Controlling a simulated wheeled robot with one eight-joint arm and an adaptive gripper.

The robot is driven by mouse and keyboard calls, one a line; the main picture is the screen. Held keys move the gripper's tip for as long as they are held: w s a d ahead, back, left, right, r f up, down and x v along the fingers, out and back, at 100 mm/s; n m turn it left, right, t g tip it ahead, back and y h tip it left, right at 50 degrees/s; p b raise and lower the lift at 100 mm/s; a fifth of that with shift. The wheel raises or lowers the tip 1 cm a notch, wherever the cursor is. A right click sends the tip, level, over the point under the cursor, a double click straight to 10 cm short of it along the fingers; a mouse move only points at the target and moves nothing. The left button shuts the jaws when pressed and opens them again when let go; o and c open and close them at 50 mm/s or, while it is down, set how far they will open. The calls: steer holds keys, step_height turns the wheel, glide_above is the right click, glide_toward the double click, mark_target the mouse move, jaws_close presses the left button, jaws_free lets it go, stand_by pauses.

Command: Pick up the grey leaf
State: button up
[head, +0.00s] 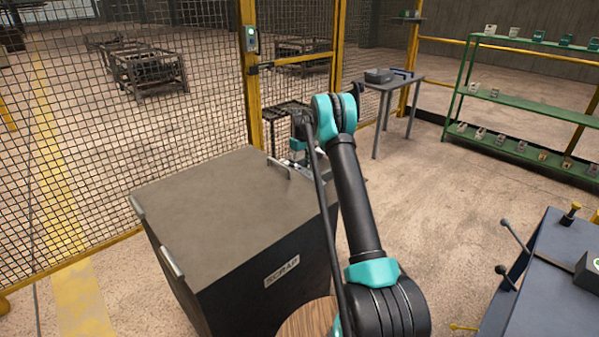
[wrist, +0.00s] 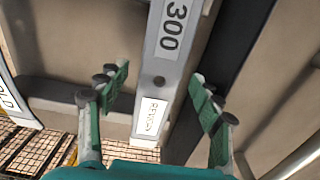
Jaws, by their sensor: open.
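The grey leaf (wrist: 172,70) is a flat grey bar in the wrist view, running from the top middle down to the lower middle. My gripper (wrist: 160,88) is open, with one green-padded finger on each side of the leaf in the picture. I cannot tell how far the fingertips are above it. In the head view only teal parts of my gripper (head: 298,146) show behind the scrap box; the fingertips and the leaf are not clear there.
A dark scrap box (head: 215,200) stands in front of my arm. A mesh fence with a yellow post (head: 250,75) is behind it. A grey table (head: 395,85) and a green shelf (head: 525,95) stand farther back. A dark bench (head: 560,270) is at the right.

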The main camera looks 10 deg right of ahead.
jaws_close()
stand_by(0.3)
steer(key=shift+r, duration=0.1)
